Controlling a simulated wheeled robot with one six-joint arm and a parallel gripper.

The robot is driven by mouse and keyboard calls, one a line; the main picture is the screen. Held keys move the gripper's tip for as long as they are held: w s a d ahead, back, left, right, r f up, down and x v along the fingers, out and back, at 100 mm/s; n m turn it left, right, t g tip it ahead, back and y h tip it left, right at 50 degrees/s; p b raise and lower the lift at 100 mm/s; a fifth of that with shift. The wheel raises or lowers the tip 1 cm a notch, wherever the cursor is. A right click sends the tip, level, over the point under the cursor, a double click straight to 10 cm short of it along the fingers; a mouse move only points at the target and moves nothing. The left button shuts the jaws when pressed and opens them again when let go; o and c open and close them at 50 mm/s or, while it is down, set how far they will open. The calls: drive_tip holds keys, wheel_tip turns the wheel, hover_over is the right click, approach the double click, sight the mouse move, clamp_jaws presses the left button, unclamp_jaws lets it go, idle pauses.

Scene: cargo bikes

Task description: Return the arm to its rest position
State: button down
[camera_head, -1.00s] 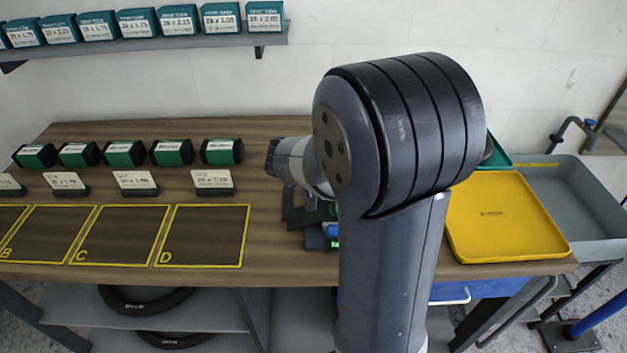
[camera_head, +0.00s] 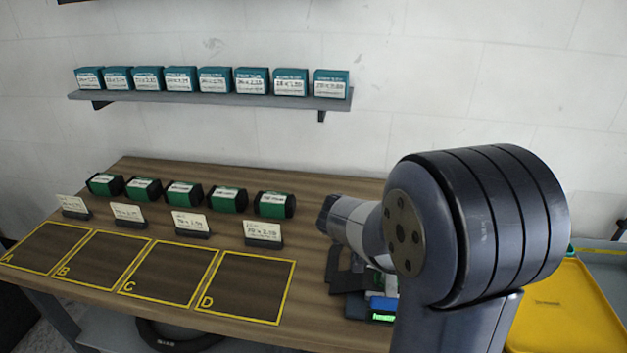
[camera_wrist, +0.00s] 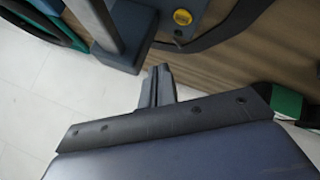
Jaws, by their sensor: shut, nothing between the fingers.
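My arm is bent at a large dark joint on the right of the head view, and its wrist points left over the bench. My gripper shows in the wrist view (camera_wrist: 157,85) as two narrow dark fingertips close together, shut with nothing between them. In the head view the fingertips cannot be made out clearly against the dark parts beside the wrist.
The wooden bench (camera_head: 150,172) holds several green-black rolls, label cards and yellow-outlined squares A to D. A small device with a lit green display (camera_head: 383,310) sits close to my arm. A yellow tray (camera_head: 565,315) is at right. A shelf (camera_head: 210,97) holds several teal boxes.

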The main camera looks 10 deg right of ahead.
drive_tip(key=shift+f, duration=0.45)
drive_tip(key=p, duration=0.2)
drive_tip(key=shift+r+p, duration=0.3)
drive_tip(key=shift+r, duration=0.1)
drive_tip(key=shift+p, duration=0.5)
wheel_tip(320, 180, up, 5)
drive_tip(key=p, duration=0.3)
wheel_tip(320, 180, down, 6)
drive_tip(key=b, duration=0.4)
drive_tip(key=shift+f+b, duration=0.1)
drive_tip(key=shift+b, duration=1.05)
drive_tip(key=shift+b, duration=0.4)
